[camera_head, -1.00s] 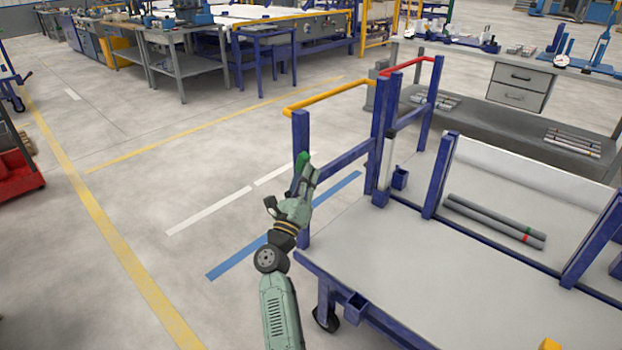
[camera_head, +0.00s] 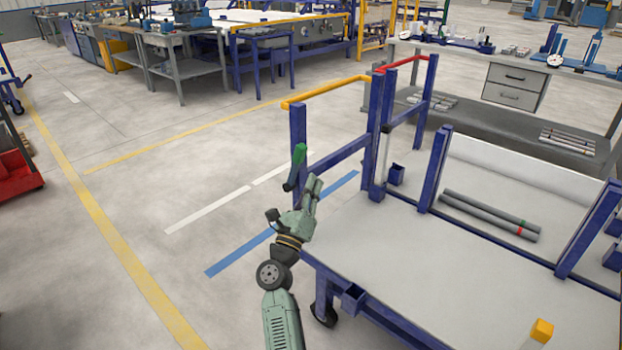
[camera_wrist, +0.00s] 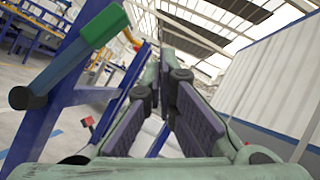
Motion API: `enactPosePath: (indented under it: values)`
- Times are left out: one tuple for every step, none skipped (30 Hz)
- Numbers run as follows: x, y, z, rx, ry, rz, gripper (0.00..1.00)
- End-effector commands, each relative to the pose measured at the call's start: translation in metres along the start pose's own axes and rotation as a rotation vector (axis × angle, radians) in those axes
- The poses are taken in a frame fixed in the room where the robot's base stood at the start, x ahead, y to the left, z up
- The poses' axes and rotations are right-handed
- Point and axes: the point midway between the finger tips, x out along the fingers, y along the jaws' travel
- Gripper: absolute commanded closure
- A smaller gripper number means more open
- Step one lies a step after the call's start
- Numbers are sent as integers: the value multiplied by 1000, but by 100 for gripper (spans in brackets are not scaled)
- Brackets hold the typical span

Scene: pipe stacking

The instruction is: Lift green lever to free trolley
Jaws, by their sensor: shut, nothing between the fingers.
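The green-tipped lever (camera_head: 299,155) is at the near-left end post of the blue trolley (camera_head: 380,233), with its green grip up and its dark shaft slanting down to the left. In the wrist view the lever's green grip (camera_wrist: 105,23) is at upper left, its blue shaft running down to a black end. My gripper (camera_head: 314,186) is shut and empty, just right of and below the green grip. In the wrist view my gripper's fingers (camera_wrist: 163,60) point forward, to the right of the lever and apart from it.
The trolley's blue posts and yellow handle bar (camera_head: 325,92) stand close around my gripper. Two grey pipes (camera_head: 490,215) lie on the trolley bed. A yellow block (camera_head: 541,330) is at its near right. A grey bench (camera_head: 515,85) stands behind. The floor to the left is open.

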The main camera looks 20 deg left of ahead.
Motion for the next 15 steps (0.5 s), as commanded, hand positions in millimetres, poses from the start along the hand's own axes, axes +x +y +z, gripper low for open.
enactPosePath:
  values:
    - [-14, -4, -1, 0, 1, 2, 100]
    - [-19, -6, 0, 0, 1, 1, 100]
    - [-27, -9, 1, -1, 1, 1, 100]
    - [-32, -11, 2, -1, 1, 1, 100]
    - [-36, -13, 2, -1, 1, 1, 100]
    - [-42, -16, 3, -1, 1, 0, 100]
    - [-46, -17, 4, 0, 2, 0, 100]
    - [-49, -18, 4, -1, 2, 0, 100]
    - [-52, -20, 5, -1, 1, -1, 100]
    - [-54, -21, 5, -1, 1, -1, 100]
    - [-56, -22, 6, -2, 2, 0, 100]
    - [-58, -23, 6, -2, 2, 0, 100]
    - [-59, -23, 6, -2, 2, -1, 100]
    - [-59, -24, 7, -2, 1, -1, 100]
    - [-60, -24, 7, -1, 1, -1, 100]
